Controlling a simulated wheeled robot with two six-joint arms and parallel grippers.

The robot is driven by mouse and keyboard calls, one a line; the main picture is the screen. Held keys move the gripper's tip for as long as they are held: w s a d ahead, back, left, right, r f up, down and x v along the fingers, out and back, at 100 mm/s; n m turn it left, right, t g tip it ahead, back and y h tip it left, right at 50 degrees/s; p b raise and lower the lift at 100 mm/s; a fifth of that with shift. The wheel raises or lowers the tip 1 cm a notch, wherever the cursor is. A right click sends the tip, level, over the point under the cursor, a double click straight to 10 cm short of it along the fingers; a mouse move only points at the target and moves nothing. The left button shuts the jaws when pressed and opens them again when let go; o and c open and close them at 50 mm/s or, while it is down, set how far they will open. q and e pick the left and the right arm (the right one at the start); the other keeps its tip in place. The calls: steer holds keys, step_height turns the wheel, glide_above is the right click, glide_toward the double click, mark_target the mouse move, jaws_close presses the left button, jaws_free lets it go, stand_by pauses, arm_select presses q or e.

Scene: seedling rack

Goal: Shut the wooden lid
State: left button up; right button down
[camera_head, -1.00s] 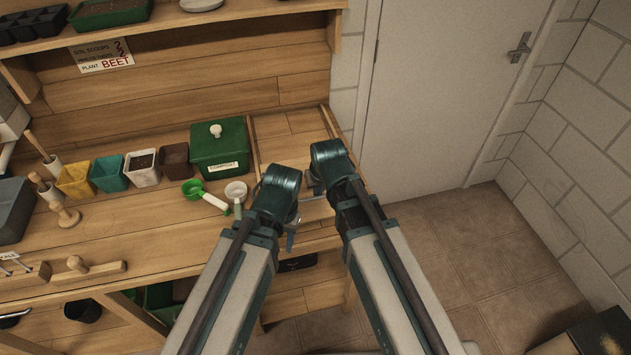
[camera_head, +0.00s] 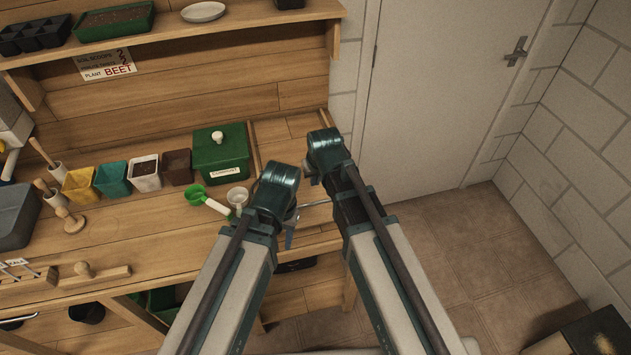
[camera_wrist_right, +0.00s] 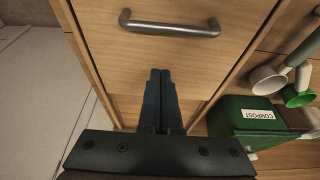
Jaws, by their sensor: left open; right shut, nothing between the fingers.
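The wooden lid (camera_wrist_right: 150,55) is a pale panel with a grey metal bar handle (camera_wrist_right: 170,27), at the top of the right wrist view. It appears to lie flat between side strips, with a cross seam behind it; I see no gap. In the head view my arms hide much of it, and only part of the handle (camera_head: 316,204) shows. My right gripper (camera_wrist_right: 160,75) is shut and empty, its tips over the panel between seam and handle; contact is unclear. My left gripper (camera_head: 290,240) is open near the bench's front edge, left of the handle, mostly hidden by its wrist.
A green compost box (camera_head: 220,152) stands left of the lid area. A green scoop (camera_head: 205,198) and a whitish scoop (camera_head: 238,196) lie in front of it. Coloured pots (camera_head: 113,178) stand farther left. A white door (camera_head: 440,90) and open floor are on the right.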

steer(key=p+v, duration=0.5)
steer(key=v, duration=0.2)
steer(key=shift+p, duration=0.3)
steer(key=shift+s+r, duration=0.1)
steer(key=s+d+f+n+g+h+b, duration=0.1)
steer(key=s+g, duration=0.3)
steer(key=s, duration=1.1)
steer(key=shift+d+f+n+h, duration=0.2)
steer(key=shift+f+n+h, duration=0.1)
steer(key=shift+f+h, duration=0.45)
steer(key=shift+a+f+y, duration=0.1)
steer(key=shift+y, duration=0.15)
